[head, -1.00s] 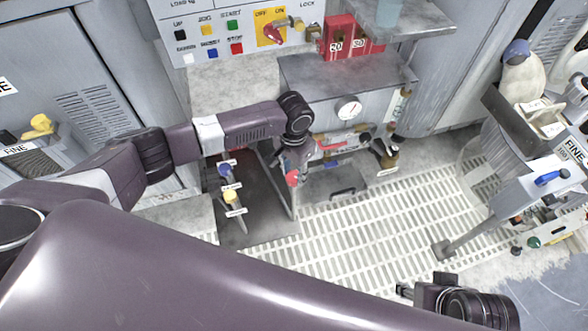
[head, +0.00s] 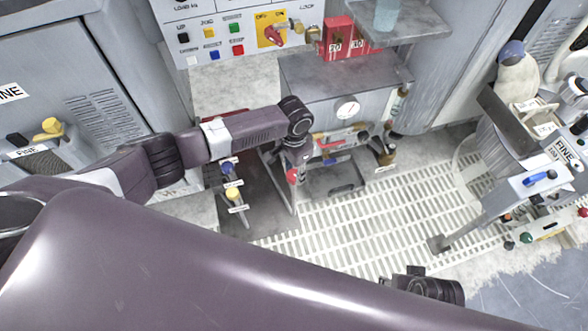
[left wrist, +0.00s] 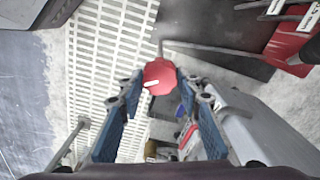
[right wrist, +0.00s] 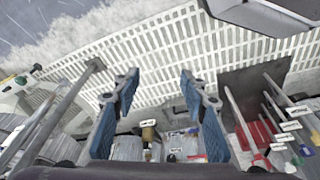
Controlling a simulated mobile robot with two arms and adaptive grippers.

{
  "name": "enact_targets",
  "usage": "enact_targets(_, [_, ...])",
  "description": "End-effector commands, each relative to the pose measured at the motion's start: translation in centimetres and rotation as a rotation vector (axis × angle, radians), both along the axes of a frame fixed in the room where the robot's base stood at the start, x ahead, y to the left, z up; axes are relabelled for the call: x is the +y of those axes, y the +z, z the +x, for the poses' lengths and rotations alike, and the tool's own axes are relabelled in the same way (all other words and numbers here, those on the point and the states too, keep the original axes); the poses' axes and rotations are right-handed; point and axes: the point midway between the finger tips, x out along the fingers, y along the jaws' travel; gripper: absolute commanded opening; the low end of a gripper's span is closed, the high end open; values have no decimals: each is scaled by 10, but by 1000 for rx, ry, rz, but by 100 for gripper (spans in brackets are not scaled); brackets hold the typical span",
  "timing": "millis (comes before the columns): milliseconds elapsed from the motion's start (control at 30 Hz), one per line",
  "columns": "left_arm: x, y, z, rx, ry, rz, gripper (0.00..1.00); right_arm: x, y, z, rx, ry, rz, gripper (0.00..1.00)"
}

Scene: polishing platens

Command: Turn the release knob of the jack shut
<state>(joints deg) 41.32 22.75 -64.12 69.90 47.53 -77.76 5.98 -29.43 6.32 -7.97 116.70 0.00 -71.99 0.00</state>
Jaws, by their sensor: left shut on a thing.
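The red release knob (left wrist: 160,76) with a white pointer mark shows between the blue-padded fingers of my left gripper (left wrist: 160,84) in the left wrist view. These fingers are shut on it. In the head view my left gripper hangs from the wrist over the knob (head: 292,176), and its fingers are mostly hidden. The jack (head: 335,180), a grey unit, stands to the right of the knob under the bench with the gauge (head: 347,108). My right gripper (right wrist: 160,88) is open and empty above the grated floor.
The grated floor (head: 350,235) is clear to the right of the jack. Blue and yellow labelled knobs (head: 232,192) stand left of the jack. A control panel (head: 225,30) with a red switch is above. A grey cart (head: 520,165) stands at the right.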

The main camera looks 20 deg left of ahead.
Motion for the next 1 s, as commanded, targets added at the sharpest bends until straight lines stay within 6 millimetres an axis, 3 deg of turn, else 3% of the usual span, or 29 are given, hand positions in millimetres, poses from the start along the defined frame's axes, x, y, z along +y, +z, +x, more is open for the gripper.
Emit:
enact_targets(467, [0,1,-1,1,-148,0,8,0,-49,-10,29,5,-3,40])
enact_targets(1000, [-1,1,-1,1,-492,-1,8,-4,-109,-38,62,11,-5,40])
